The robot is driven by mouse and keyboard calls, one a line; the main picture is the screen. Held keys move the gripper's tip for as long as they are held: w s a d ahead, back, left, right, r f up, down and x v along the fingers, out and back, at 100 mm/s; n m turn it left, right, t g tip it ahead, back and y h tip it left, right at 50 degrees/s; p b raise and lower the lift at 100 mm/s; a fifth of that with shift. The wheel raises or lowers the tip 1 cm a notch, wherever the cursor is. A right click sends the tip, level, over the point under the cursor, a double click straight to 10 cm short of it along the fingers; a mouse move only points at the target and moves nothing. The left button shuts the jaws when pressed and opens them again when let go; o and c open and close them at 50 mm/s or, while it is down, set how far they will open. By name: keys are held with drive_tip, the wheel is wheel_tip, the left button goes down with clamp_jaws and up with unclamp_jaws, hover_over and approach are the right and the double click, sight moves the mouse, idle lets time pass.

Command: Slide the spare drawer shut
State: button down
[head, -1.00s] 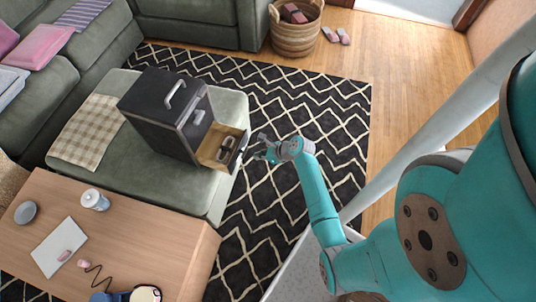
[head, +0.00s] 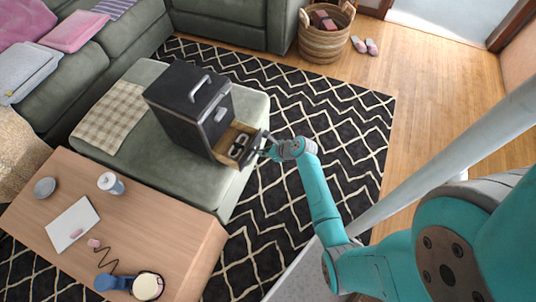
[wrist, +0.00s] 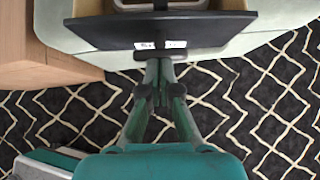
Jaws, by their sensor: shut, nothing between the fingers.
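A dark cabinet box (head: 180,115) with a light handle on top stands on the green ottoman. Its lower drawer (head: 226,157) is pulled out, with a wooden inside and a dark front panel; a pale looped object (head: 238,147) lies in it. In the wrist view the dark drawer front (wrist: 100,32) spans the top of the picture, with a small dark handle (wrist: 160,54) on it. My gripper (head: 267,147) is at the outer side of that front. Its closed fingertips (wrist: 159,64) are at the handle, and I cannot tell whether they touch it.
The green ottoman (head: 190,186) carries a checked cloth (head: 107,118). A basket (head: 325,40) stands at the back.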

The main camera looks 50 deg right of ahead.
drive_tip(key=w+a, duration=0.1)
drive_tip(key=w, duration=0.3)
drive_tip(key=w+a, duration=0.1)
drive_tip(key=w, duration=0.3)
drive_tip(key=w+a, duration=0.1)
drive_tip(key=w, duration=0.3)
drive_tip(key=shift+a, duration=0.1)
drive_tip(key=shift+w+a, duration=0.1)
drive_tip(key=shift+w, duration=0.3)
drive_tip(key=shift+r, duration=0.1)
